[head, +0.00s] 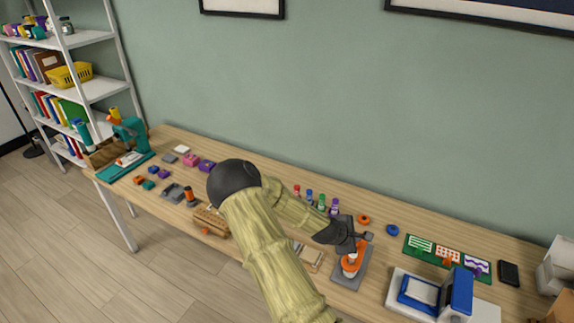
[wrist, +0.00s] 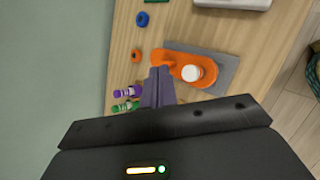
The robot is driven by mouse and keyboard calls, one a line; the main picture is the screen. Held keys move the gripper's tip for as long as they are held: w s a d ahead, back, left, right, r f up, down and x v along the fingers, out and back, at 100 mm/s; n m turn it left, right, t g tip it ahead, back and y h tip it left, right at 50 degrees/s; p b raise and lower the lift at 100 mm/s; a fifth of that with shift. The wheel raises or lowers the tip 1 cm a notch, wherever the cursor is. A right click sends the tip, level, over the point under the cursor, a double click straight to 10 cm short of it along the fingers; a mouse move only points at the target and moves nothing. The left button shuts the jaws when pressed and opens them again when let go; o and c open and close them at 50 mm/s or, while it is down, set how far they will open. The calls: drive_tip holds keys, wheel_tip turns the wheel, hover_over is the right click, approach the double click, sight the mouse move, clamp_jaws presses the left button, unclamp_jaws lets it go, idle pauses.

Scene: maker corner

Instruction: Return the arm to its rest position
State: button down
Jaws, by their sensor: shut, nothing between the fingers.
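My gripper (head: 364,238) is over the workbench (head: 390,228), close to an orange tool on a grey base (head: 351,266). In the wrist view the fingers (wrist: 160,76) are together with nothing visible between them. Their tips overlap the left end of the orange tool (wrist: 207,66), which has a round white part on top. I cannot tell whether they touch it. My arm reaches across the bench from the front, with its elbow over the middle. It hides part of the bench top.
Small bottles (head: 321,201) stand left of the gripper. An orange ring (head: 364,219) and a blue ring (head: 392,230) lie behind it. A blue and white machine (head: 437,294) stands to the right, with a green board (head: 447,255) behind. A shelf (head: 98,88) stands at far left.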

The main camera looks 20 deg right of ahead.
drive_tip(key=s+a+r+m+y, duration=0.2)
drive_tip(key=a+r+m+y, duration=0.15)
drive_tip(key=a, duration=0.45)
drive_tip(key=s+a+r+m+y, duration=0.25)
drive_tip(key=a+m, duration=0.25)
drive_tip(key=a, duration=0.4)
drive_tip(key=s+a+r+m+y, duration=0.2)
drive_tip(key=s+a+r+m, duration=0.1)
drive_tip(key=s+a+r, duration=0.5)
drive_tip(key=a+r, duration=0.3)
drive_tip(key=shift+r+m+y, duration=0.2)
drive_tip(key=shift+m+y, duration=0.15)
drive_tip(key=shift+y, duration=0.05)
